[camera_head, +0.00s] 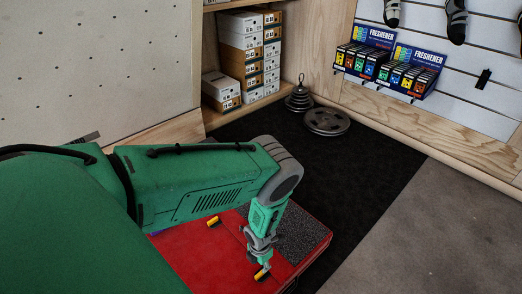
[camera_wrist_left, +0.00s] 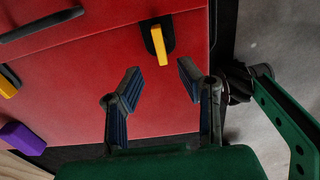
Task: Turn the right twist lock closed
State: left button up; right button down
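A red case (camera_head: 190,252) lies below my left arm, with two yellow-and-black twist locks on it. The right twist lock (camera_head: 262,274) is right at my left gripper (camera_head: 262,266), which partly covers it. In the left wrist view, its yellow lever (camera_wrist_left: 159,46) sits on a black base, just beyond the gap between the open fingers (camera_wrist_left: 159,70). The fingers stand apart and do not appear to touch it. The other twist lock (camera_head: 213,221) is farther left; its yellow part (camera_wrist_left: 7,87) shows at the wrist view's left edge. My right gripper is not in view.
A dark handle (camera_wrist_left: 40,25) and a purple piece (camera_wrist_left: 22,138) show in the wrist view. Shelves with boxes (camera_head: 240,55), weight plates (camera_head: 326,121) and a freshener display (camera_head: 390,65) stand behind. Floor (camera_head: 425,235) right of the case is clear.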

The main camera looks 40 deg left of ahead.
aim_at(261, 273)
pick_arm(q)
notch_tip(261, 273, down, 8)
jog(key=b, duration=0.5)
jog(key=shift+r, duration=0.1)
grip_shut()
